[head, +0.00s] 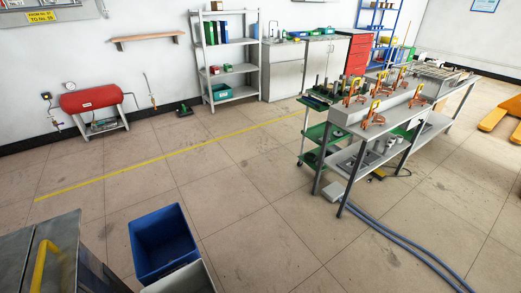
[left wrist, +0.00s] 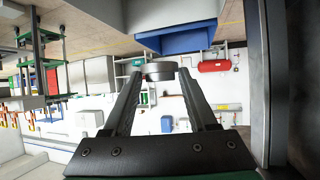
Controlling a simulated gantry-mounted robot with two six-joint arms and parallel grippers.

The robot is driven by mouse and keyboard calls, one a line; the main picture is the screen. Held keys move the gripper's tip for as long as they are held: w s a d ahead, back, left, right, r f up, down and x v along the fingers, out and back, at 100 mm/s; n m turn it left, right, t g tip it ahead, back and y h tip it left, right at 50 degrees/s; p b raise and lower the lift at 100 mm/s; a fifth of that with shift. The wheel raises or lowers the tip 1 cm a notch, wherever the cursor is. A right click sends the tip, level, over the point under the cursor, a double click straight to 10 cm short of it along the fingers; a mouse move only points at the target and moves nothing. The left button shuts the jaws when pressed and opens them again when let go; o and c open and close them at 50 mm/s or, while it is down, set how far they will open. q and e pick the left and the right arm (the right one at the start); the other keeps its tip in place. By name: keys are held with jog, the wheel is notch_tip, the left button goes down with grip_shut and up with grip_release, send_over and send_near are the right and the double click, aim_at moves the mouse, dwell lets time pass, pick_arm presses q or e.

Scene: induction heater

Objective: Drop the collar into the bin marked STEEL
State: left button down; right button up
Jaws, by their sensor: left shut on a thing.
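My left gripper (left wrist: 160,76) shows in the left wrist view, its two dark fingers shut on a short grey metal collar (left wrist: 161,67). The head view does not show either gripper or the collar. In the head view a blue bin (head: 160,222) stands on the floor at the lower left. A pale grey bin (head: 184,281) stands against its near side, cut off by the frame's bottom edge. In the left wrist view, which is turned over, the blue bin (left wrist: 188,41) appears beyond the collar, apart from it. No STEEL marking is readable on either bin.
A grey metal cabinet (head: 60,238) with a yellow handle is at the lower left. A workbench (head: 390,122) with orange clamps stands at the right, with blue hoses (head: 400,243) on the floor. A red tank (head: 91,97) is by the wall. The middle floor is clear.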

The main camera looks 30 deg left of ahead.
pick_arm(q)
notch_tip(320, 180, down, 6)
jog(key=b, duration=0.5)
jog(key=shift+r, duration=0.1)
jog(key=shift+c, duration=0.6)
grip_release()
